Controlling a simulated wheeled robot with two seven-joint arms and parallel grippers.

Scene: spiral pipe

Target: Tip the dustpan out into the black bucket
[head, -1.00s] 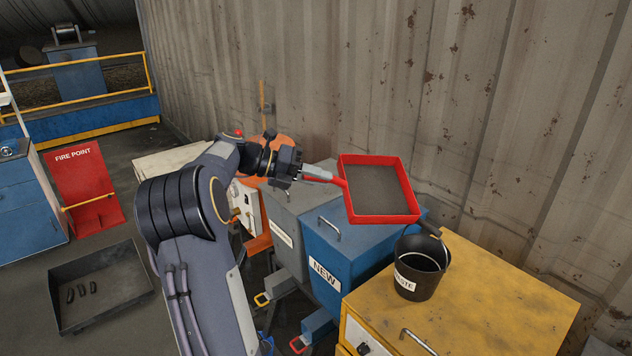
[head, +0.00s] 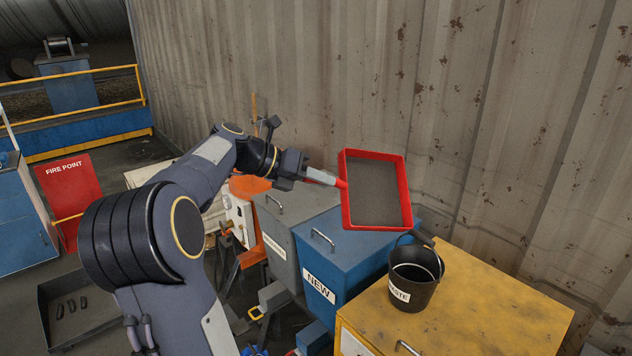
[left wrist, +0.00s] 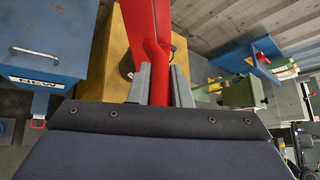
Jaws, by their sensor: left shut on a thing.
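The red dustpan (head: 404,190) is held up in the air, its grey inside facing my head camera. My left gripper (head: 325,177) is shut on its red handle; in the left wrist view the handle (left wrist: 159,75) runs between the two grey fingers (left wrist: 159,86). The black bucket (head: 414,283), with a white label ending in "STE", stands upright on the yellow cabinet, just below and right of the dustpan and apart from it. Its opening faces up, and it looks dark inside. In the left wrist view the dustpan mostly hides the bucket. My right gripper is not in view.
The yellow cabinet (head: 500,310) has free room right of the bucket. A blue bin (head: 350,260) labelled NEW and a grey bin (head: 290,215) stand to its left. A corrugated wall (head: 480,120) rises close behind. A dark tray (head: 50,325) lies on the floor at left.

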